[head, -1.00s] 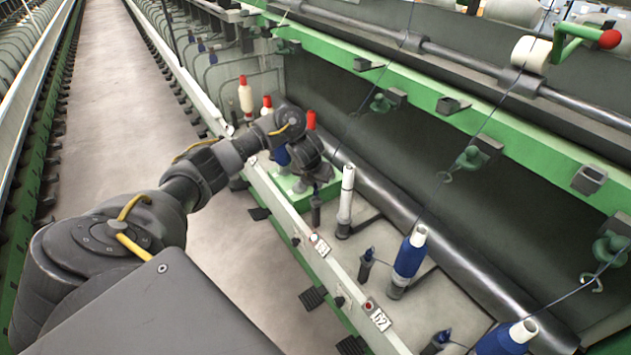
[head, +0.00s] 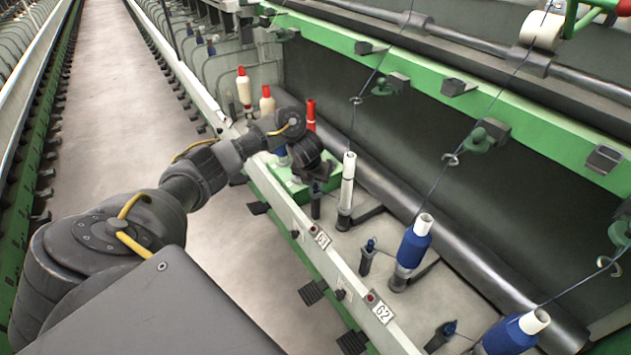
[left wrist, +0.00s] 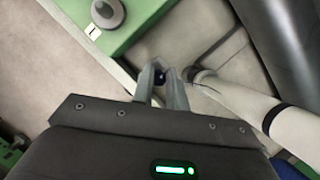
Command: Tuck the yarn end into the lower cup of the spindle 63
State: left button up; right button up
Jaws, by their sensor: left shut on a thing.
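The bare white tube of a spindle (head: 347,185) stands upright behind a small plate that seems to read 63 (head: 321,238). It shows in the left wrist view as a pale tube with dark bands (left wrist: 240,103), right of the fingers. My left gripper (head: 316,204) points down just left of this spindle. In the left wrist view its two fingers (left wrist: 161,84) are shut on a small dark blue thing (left wrist: 159,77), whose shape is mostly hidden. I cannot make out a yarn end. The spindle's lower cup is hard to tell apart at its base. My right gripper is out of view.
A blue bobbin (head: 413,246) and a small dark post (head: 367,256) stand behind plate 62 (head: 382,312). Another blue bobbin (head: 510,334) leans nearer. A green box (head: 290,185) lies beyond my gripper. Yarns hang from green guides above. The aisle at left is clear.

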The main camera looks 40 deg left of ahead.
pick_arm(q)
jog(key=o, duration=0.8)
jog(key=shift+c, duration=0.2)
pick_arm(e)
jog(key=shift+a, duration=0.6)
pick_arm(q)
jog(key=p+v, duration=0.6)
jog(key=v, duration=0.4)
jog(key=shift+s+r, duration=0.15)
jog(key=shift+r, duration=0.2)
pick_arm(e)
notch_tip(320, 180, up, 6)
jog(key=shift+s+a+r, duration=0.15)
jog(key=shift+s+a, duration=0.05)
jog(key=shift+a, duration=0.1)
pick_arm(q)
jog(key=shift+d, duration=0.1)
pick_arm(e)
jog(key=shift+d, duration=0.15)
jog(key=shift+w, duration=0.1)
